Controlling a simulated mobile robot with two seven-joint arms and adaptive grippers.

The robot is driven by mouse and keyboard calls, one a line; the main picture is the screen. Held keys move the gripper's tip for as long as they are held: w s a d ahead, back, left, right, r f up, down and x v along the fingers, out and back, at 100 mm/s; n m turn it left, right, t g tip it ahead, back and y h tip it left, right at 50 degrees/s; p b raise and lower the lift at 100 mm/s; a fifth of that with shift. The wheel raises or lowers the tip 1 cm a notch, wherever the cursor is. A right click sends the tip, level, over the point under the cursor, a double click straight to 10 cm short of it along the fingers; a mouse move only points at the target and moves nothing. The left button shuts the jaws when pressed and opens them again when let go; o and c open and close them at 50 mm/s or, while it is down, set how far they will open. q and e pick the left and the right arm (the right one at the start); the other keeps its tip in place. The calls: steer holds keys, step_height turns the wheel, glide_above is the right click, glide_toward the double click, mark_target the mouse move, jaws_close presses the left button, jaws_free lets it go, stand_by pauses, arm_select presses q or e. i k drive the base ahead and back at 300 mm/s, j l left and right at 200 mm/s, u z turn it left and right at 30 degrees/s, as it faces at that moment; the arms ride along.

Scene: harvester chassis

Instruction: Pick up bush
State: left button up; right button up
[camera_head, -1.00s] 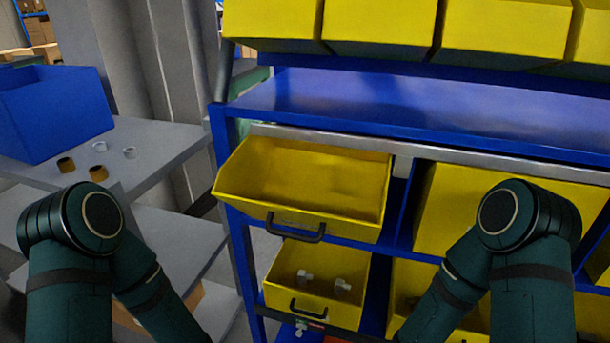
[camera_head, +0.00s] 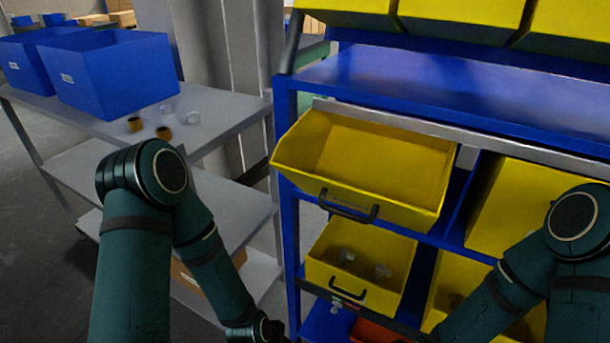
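Small ring-shaped pieces that look like bushes stand on the grey shelf table at the left. Two are brown, a left brown bush (camera_head: 135,125) and a right brown bush (camera_head: 164,133). My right arm bends down at the lower right. The fingers of both grippers are out of the picture.
Blue boxes (camera_head: 112,78) stand on the grey table (camera_head: 225,110) left of the rings. A blue rack (camera_head: 288,215) at the right holds yellow bins, including a tilted empty-looking bin (camera_head: 375,165) and a lower bin (camera_head: 335,275) with pale fittings. Grey floor lies left.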

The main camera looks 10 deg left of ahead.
mark_target(163, 132)
steer(key=k+j+z, duration=0.1)
steer(key=j+z, duration=0.15)
steer(key=j, duration=1.25)
